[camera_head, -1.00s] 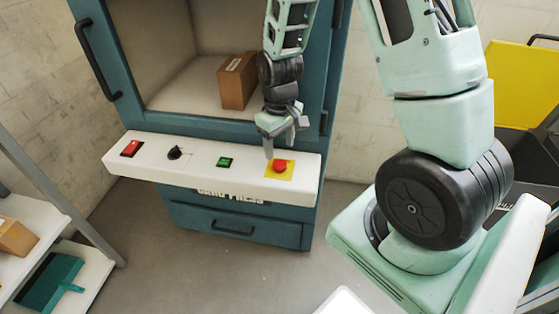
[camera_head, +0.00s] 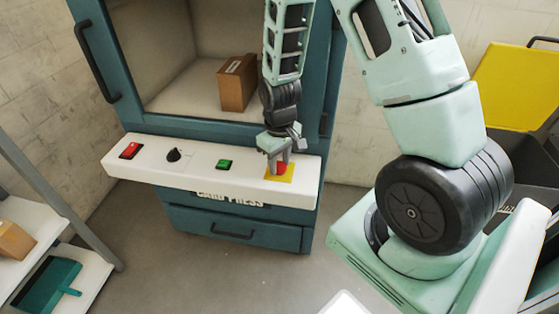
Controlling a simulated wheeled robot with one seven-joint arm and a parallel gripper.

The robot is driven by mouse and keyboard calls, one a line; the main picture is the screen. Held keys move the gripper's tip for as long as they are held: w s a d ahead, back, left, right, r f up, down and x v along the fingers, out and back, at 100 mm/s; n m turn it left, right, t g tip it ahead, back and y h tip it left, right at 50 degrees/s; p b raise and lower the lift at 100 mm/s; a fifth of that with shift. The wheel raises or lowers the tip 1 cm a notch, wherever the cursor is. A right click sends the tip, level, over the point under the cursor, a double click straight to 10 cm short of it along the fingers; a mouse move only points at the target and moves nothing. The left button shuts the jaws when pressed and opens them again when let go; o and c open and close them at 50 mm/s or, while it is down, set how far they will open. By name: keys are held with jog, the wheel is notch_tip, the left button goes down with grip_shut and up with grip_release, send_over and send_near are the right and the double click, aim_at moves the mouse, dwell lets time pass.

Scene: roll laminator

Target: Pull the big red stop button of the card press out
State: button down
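The big red stop button (camera_head: 282,169) sits on a yellow square plate (camera_head: 287,178) at the right end of the white control panel (camera_head: 210,182) of the card press (camera_head: 190,124). My gripper (camera_head: 279,165) points down at the button, with its fingers around or just in front of the button's upper part. The fingers partly hide the button. I cannot tell whether they touch it or how far apart they are.
The panel also carries a red rocker switch (camera_head: 130,150), a black knob (camera_head: 174,155) and a green switch (camera_head: 224,164). A cardboard box (camera_head: 237,82) stands inside the press. A shelf with a teal dustpan (camera_head: 48,284) is at left, a yellow-lidded bin (camera_head: 515,85) at right.

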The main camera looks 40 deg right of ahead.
aim_at(280, 166)
jog(key=shift+r+p, duration=0.6)
jog(key=shift+p, duration=0.1)
jog(key=shift+w+f, duration=0.1)
jog(key=c, duration=0.9)
grip_release()
jog(key=shift+c, duration=0.2)
notch_tip(280, 166, up, 18)
jog(key=p, duration=0.2)
jog(key=shift+f, duration=0.2)
